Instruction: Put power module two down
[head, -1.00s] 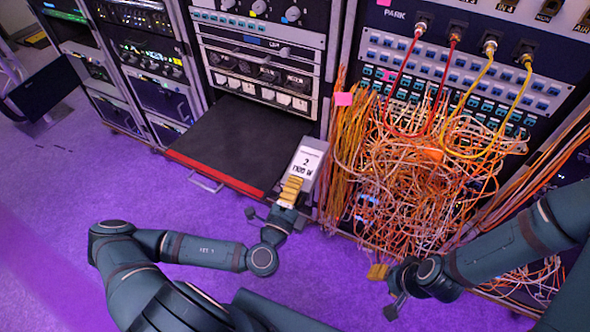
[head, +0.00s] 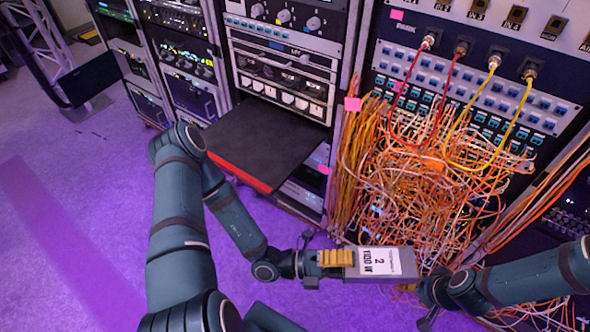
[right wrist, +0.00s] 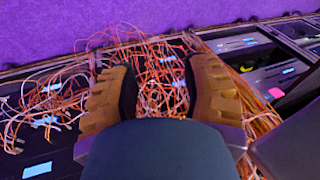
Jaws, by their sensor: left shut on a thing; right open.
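Power module two (head: 398,264) is a grey box with a white label reading "2" and "1100 W". It lies sideways in front of the orange cable tangle. My left gripper (head: 338,259) is shut on its left end with yellow fingers and holds it in the air. My right gripper (head: 408,287) is beside the module's right end, its fingers mostly hidden in the head view. In the right wrist view, my right gripper (right wrist: 158,95) is open, with bare cables behind the gap between its yellow fingers.
A black pull-out shelf (head: 255,140) with a red front edge juts from the middle rack, its top empty. Loose orange and white cables (head: 430,190) hang from the patch rack (head: 470,90) on the right. Purple floor (head: 80,220) is clear at left.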

